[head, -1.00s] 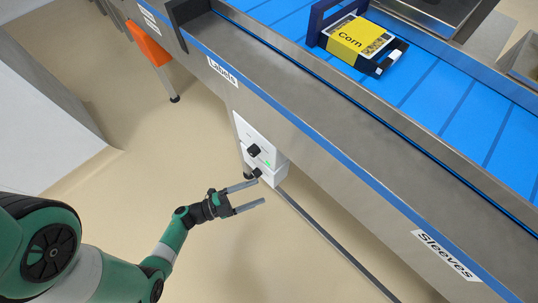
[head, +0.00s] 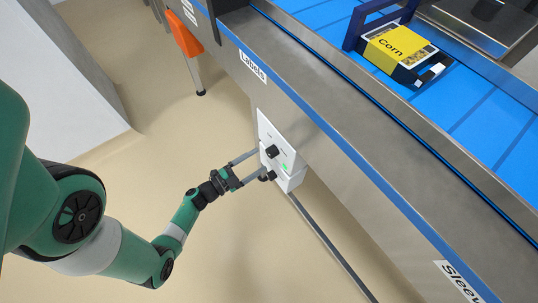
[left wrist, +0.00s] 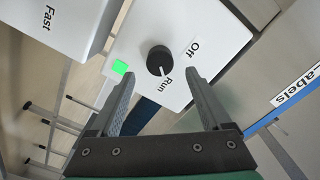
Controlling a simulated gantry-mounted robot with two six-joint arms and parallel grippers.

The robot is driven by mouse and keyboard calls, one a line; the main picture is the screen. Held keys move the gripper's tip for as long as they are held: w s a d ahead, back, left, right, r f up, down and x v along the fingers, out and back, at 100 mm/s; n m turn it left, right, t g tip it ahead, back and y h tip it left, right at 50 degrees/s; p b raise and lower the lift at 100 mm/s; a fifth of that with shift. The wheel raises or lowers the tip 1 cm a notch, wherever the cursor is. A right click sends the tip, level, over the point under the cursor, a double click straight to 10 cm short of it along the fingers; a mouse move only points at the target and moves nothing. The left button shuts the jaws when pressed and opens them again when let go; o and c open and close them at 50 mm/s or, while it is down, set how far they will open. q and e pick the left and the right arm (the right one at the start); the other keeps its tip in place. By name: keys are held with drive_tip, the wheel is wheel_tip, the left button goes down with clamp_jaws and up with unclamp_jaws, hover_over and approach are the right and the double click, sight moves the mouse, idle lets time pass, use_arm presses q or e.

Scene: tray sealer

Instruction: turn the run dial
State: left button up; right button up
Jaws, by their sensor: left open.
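The run dial is a round black knob (head: 271,152) on a white control panel on the conveyor's side. In the left wrist view the dial (left wrist: 159,60) has a white pointer line aimed toward the "Run" label (left wrist: 160,89); the "Off" label (left wrist: 194,48) is at its right. My right gripper is not in view.
A second white box with a black knob (head: 268,175) sits just below; its "Fast" label (left wrist: 47,18) shows in the wrist view. The steel conveyor side (head: 330,150) rises above the panel. A Corn pack (head: 397,50) lies on the blue belt. Floor around the arm is clear.

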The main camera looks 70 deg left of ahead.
sight(268, 154)
use_arm(q)
drive_tip(key=b+x, duration=0.1)
drive_tip(key=x, duration=0.4)
drive_tip(key=shift+f+b, duration=0.1)
drive_tip(key=shift+b, duration=0.2)
drive_tip(key=shift+w+a, duration=0.15)
drive_tip(key=shift+w, duration=0.35)
clamp_jaws()
